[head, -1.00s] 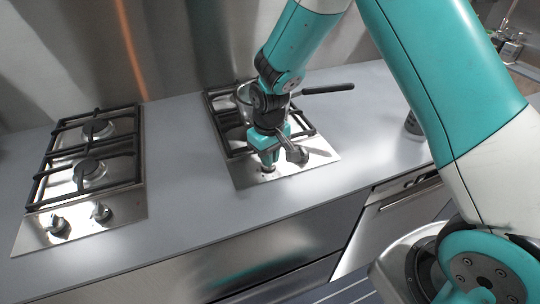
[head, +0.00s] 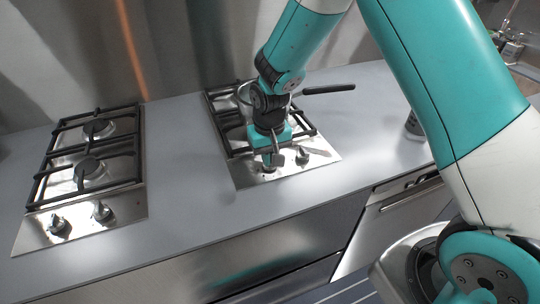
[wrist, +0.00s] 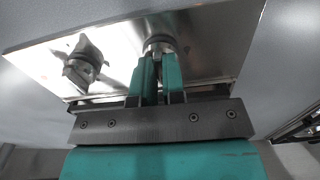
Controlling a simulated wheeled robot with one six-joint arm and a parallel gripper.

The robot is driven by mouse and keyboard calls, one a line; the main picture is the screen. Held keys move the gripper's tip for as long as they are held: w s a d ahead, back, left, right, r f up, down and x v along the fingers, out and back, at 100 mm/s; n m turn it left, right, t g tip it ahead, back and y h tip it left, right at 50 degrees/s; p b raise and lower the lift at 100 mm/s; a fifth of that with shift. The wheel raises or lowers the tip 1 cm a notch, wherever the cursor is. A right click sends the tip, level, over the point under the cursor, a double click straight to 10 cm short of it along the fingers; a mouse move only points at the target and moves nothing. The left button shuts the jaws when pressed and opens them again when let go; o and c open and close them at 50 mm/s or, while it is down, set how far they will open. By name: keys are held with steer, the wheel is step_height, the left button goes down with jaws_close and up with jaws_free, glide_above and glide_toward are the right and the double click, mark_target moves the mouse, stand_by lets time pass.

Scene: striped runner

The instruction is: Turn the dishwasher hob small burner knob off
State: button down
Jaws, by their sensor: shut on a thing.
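A pot (head: 243,93) with a long black handle (head: 328,89) stands on the hob's rear grate, close to my wrist. A second hob (head: 85,190) with two knobs is at the left. The counter (head: 180,150) between the hobs is clear.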

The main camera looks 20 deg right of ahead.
steer(key=c, duration=1.2)
jaws_free()
step_height(320, 180, up, 18)
steer(key=b, duration=0.2)
steer(key=shift+f, duration=0.25)
steer(key=s+a+r+n+y, duration=0.1)
steer(key=s+a+n+y, duration=0.1)
steer(key=s, duration=1)
steer(key=s+a+r+n+y, duration=0.2)
steer(key=s+n, duration=0.3)
steer(key=s, duration=0.7)
steer(key=shift+s+a, duration=0.3)
steer(key=shift+a, duration=0.05)
